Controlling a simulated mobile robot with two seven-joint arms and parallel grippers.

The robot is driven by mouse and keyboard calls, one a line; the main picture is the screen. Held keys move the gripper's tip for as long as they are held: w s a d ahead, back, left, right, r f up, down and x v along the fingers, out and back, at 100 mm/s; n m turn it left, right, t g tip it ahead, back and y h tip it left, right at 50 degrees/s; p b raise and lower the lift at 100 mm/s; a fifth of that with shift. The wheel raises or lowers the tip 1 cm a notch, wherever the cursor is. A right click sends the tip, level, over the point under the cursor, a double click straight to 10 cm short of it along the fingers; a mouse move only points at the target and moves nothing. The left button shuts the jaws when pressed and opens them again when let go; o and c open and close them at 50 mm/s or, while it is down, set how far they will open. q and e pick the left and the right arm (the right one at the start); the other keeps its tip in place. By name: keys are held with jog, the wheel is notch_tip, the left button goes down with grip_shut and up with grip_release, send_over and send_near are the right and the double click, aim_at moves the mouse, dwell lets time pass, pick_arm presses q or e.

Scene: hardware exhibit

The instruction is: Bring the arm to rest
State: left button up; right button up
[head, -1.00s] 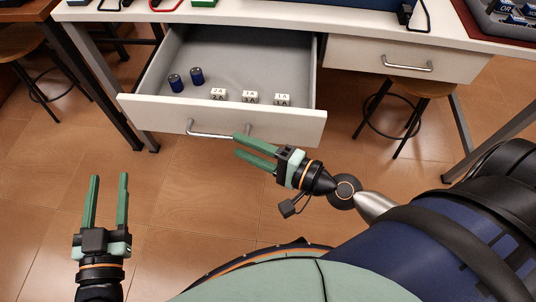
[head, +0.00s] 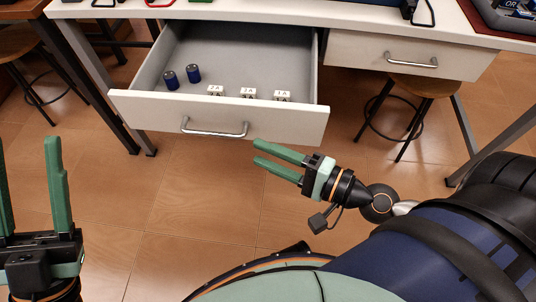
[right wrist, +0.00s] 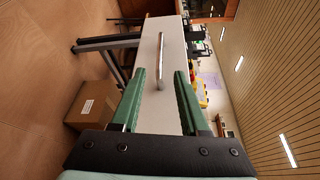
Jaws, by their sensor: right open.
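My right gripper (head: 278,154) is open and empty in the head view, in front of and below the open drawer (head: 290,118). Its green fingers point left, apart from the drawer handle (head: 215,130). In the right wrist view, the drawer handle (right wrist: 162,60) shows beyond and between the open fingers (right wrist: 160,85), with nothing held. My left gripper (head: 30,180) is at the lower left of the head view, fingers spread and pointing up, with empty space between them; its left finger is partly cut off by the picture edge.
The drawer holds two blue batteries (head: 193,73) and three small white labelled boxes (head: 248,93). A shut drawer (head: 400,62) is to the right. A stool (head: 420,86) stands under the desk. A cardboard box (right wrist: 93,104) shows in the right wrist view. Floor between the grippers is clear.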

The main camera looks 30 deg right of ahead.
dwell(0.6)
pick_arm(q)
jog(key=w+a+f+n+g+y+p, duration=0.25)
jog(key=w+f+n+y+p, duration=0.45)
jog(key=y+p, duration=0.5)
jog(key=s+f+n+g+p, duration=0.2)
jog(key=s+f+g+p, duration=0.2)
jog(key=f+p, duration=0.3)
jog(key=s+a+f+n+g+y+p, duration=0.1)
jog(key=s+f+g+p, duration=0.4)
jog(key=f+g+p, duration=0.1)
jog(key=shift+a+f+n+p, duration=0.3)
jog(key=shift+f+n+p, duration=0.15)
jog(key=shift+p, duration=0.3)
pick_arm(e)
jog(key=s+n+g+h, duration=0.1)
jog(key=n+h, duration=0.1)
jog(key=n, duration=0.3)
jog(key=s+d+n+g+h, duration=0.1)
jog(key=n+g+h, duration=0.1)
jog(key=n, duration=0.3)
jog(key=s+d+r+n+g+h, duration=0.1)
jog(key=s+n+h, duration=0.1)
jog(key=n, duration=0.3)
jog(key=shift+r+n+g+h, duration=0.1)
jog(key=shift+n+g+h, duration=0.2)
jog(key=shift+h, duration=0.3)
